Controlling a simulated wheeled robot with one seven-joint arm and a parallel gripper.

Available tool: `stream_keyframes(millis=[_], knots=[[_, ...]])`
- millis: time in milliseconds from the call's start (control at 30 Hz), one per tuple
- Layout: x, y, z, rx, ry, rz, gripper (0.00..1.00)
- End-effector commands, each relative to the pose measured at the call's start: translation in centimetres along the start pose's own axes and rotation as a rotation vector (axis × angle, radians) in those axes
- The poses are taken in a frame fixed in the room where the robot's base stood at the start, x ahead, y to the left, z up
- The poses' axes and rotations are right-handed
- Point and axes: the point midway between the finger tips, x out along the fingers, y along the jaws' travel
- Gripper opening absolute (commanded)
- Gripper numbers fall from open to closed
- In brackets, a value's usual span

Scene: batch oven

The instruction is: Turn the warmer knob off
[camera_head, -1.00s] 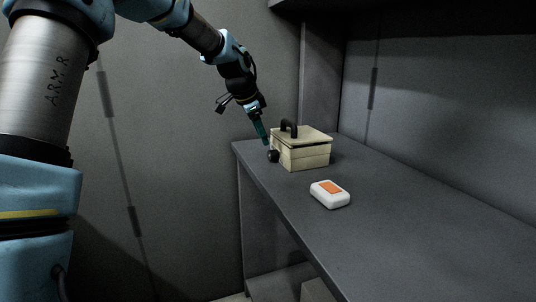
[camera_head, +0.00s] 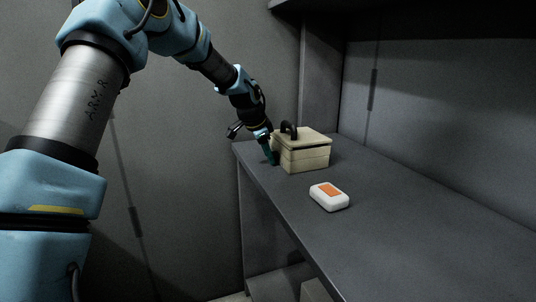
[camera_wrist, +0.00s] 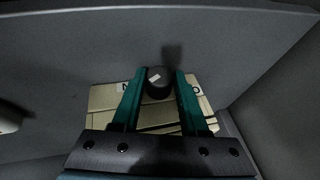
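The warmer is a cream box (camera_head: 308,160) with a black handle on its lid, at the far end of the grey counter. Its round black knob (camera_wrist: 158,84) shows in the wrist view, with a small slanted white mark on it. My gripper (camera_head: 272,162) is at the box's left side and hides the knob in the head view. In the wrist view, the two green fingers of my gripper (camera_wrist: 160,74) stand on either side of the knob. They look open around it; whether either finger touches it is hard to tell.
A white case with an orange top (camera_head: 329,196) lies on the counter (camera_head: 400,225) nearer the camera, right of the box. Walls stand behind and to the left of the counter. The counter's right part is clear.

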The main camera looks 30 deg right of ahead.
Motion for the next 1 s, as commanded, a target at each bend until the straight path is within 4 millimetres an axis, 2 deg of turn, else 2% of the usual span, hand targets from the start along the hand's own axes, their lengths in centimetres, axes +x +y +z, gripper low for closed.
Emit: stream_keyframes(millis=[33, 333, 667, 1000], knots=[[0.00, 0.03, 0.00, 0.000, 0.000, 0.001, 0.35], [-0.01, 0.06, 0.00, 0.000, 0.000, 0.002, 0.01], [-0.20, -0.06, -0.08, -0.008, 0.000, 0.020, 0.00], [-0.51, -0.60, -0.16, -0.083, 0.000, 0.190, 0.00]])
